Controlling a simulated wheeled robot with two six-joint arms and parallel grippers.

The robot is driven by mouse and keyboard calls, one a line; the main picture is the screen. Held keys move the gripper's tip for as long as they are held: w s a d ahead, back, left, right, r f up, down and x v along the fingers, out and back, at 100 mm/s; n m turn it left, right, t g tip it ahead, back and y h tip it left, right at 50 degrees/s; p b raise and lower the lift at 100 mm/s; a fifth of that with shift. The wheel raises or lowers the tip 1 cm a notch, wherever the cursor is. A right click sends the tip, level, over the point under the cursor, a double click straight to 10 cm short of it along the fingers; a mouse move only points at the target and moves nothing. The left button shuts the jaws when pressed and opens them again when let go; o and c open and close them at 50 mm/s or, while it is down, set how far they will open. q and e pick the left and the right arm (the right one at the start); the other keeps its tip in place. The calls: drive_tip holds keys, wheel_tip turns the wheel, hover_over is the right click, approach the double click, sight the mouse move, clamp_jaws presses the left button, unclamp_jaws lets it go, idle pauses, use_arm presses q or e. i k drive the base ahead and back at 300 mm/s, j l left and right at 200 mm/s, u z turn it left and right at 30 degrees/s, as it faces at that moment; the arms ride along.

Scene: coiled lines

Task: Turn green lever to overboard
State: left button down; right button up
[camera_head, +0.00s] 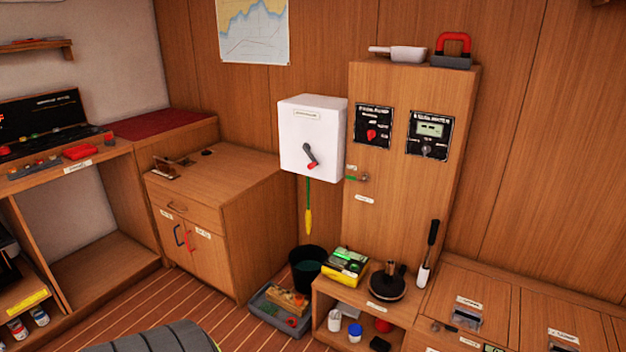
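A small green lever (351,178) sits on a brassy valve fitting (363,177) low on the front of the tall wooden cabinet (400,200), near its left edge. The lever points left, roughly level. A small label is just above it and a white label (365,198) is below it; I cannot read either, so I cannot tell which position is overboard. Neither of my grippers is in view.
A white box (312,125) with a red-tipped grey lever (310,156) hangs left of the valve. Below are a black bucket (307,262), a grey tray (262,308) and a low shelf (345,298) with a green-yellow box (346,266). A grey striped object (165,338) lies at the bottom edge.

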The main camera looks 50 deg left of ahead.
sight(350, 177)
drive_tip(key=i+j+u, duration=0.1)
drive_tip(key=j+u, duration=0.3)
drive_tip(key=i+j+u, duration=0.2)
drive_tip(key=u, duration=0.2)
drive_tip(key=i+j+u, duration=0.2)
drive_tip(key=u, duration=0.25)
drive_tip(key=i+j, duration=0.3)
